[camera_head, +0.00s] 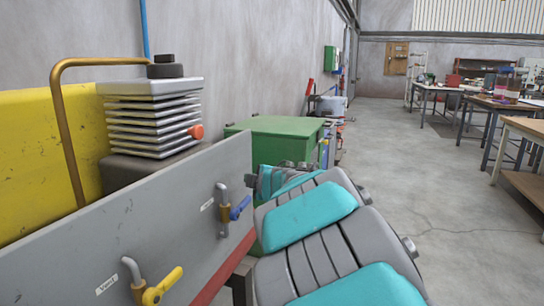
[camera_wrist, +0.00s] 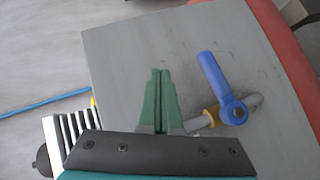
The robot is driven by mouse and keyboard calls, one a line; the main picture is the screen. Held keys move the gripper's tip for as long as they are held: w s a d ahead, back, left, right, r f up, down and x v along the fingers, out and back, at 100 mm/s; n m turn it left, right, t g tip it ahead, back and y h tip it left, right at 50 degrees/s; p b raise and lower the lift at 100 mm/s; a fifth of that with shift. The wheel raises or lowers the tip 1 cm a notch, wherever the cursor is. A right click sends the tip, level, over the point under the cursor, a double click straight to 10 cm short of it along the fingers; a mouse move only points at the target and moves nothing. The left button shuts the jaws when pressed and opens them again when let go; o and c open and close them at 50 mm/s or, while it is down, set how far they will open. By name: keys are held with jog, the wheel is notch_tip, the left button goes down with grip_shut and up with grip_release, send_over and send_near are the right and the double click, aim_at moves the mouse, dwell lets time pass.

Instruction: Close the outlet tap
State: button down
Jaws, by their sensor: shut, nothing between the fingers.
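A tap with a blue handle (camera_head: 241,208) sits on a bent metal pipe with a brass body on the grey panel (camera_head: 130,215). A small label is beside it, too small to read. The blue handle also shows in the wrist view (camera_wrist: 217,80), right of my fingers, roughly crosswise to its pipe. A second tap with a yellow handle (camera_head: 163,287), labelled "Vent", is lower left on the panel. My gripper (camera_wrist: 160,72) has green fingers, shut and empty, in front of the panel and apart from the blue handle. In the head view its fingers cannot be made out.
A brass-coloured bent rail (camera_head: 66,130), a finned grey block (camera_head: 152,115) and a yellow panel (camera_head: 35,150) stand behind the grey panel. A green cabinet (camera_head: 283,130) is beyond. Workbenches (camera_head: 497,105) are at the far right. The floor between is clear.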

jog(key=s+d+r, duration=0.3)
jog(key=d+r, duration=0.4)
jog(key=w+d+r+m+t+h, duration=0.2)
jog(key=w+r, duration=0.1)
jog(key=r, duration=0.3)
jog(key=w+d+r+m+t+h, duration=0.1)
jog(key=w+d+r+m+t, duration=0.2)
jog(key=r, duration=0.4)
jog(key=w+d+r+m+g+h+b, duration=0.1)
jog(key=w+d+m+h, duration=0.1)
jog(key=d+m+h, duration=0.3)
jog(key=w+d+r+m+h+b, duration=0.1)
jog(key=w+d+m+h, duration=0.1)
jog(key=w+d+m, duration=0.3)
jog(key=n+g+y+b, duration=0.4)
jog(key=n+g+y, duration=0.5)
jog(key=g+y, duration=0.3)
send_over(242, 207)
jog(key=w+d, duration=0.2)
notch_tip(242, 207, down, 22)
jog(key=g, duration=0.1)
jog(key=shift+w+f+h, duration=0.2)
jog(key=shift+f+h, duration=0.1)
jog(key=shift+f, duration=1.5)
